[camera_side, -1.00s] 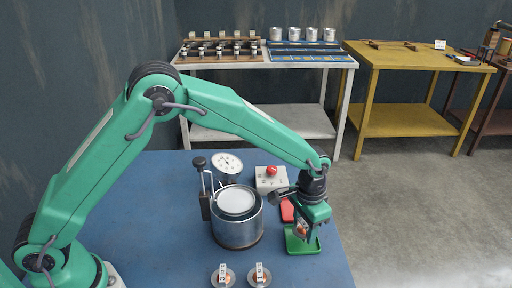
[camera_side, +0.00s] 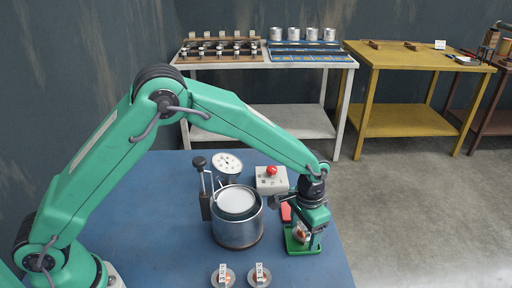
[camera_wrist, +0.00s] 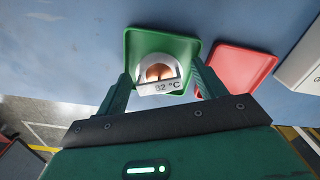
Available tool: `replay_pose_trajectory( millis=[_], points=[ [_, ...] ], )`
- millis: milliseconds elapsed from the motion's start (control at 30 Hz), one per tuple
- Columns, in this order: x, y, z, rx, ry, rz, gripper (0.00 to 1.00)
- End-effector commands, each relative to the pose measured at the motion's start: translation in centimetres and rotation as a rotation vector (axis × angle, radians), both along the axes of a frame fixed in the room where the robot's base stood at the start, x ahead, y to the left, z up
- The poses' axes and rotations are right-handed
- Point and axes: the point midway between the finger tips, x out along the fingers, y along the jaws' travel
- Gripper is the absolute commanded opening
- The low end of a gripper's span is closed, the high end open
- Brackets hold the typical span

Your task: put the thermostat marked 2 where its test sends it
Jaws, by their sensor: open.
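My gripper (camera_side: 302,233) is low over the green tray (camera_side: 291,247) at the right edge of the blue table. In the wrist view its two fingers stand open on either side of a round metal thermostat (camera_wrist: 160,71) with a coppery middle and a white tag reading "82 °C". That thermostat is in or just above the green tray (camera_wrist: 190,44); I cannot tell which. No mark 2 can be read on it. Two other tagged thermostats, a left one (camera_side: 217,282) and a right one (camera_side: 264,281), lie at the table's front; their tags are too small to read.
A red tray (camera_wrist: 240,68) adjoins the green one. A metal pot (camera_side: 237,230) stands left of my gripper, with a lever stand (camera_side: 205,207), a dial gauge (camera_side: 228,163) and a red-button box (camera_side: 270,180) around it. Grey and yellow benches stand behind. The table's left is clear.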

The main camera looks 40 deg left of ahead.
Motion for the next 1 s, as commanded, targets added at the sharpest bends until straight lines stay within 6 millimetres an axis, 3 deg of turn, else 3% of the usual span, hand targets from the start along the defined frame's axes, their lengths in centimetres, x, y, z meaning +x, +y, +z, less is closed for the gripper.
replay_pose_trajectory(
  millis=[267, 800, 1000],
  points=[
    [0.1, 0.0, 1.7, -0.001, -0.003, 0.0, 0.7],
    [0.0, 0.0, 9.9, -0.001, -0.003, 0.0, 0.7],
    [0.0, 0.0, 11.8, -0.001, -0.002, 0.0, 0.7]
  ],
)
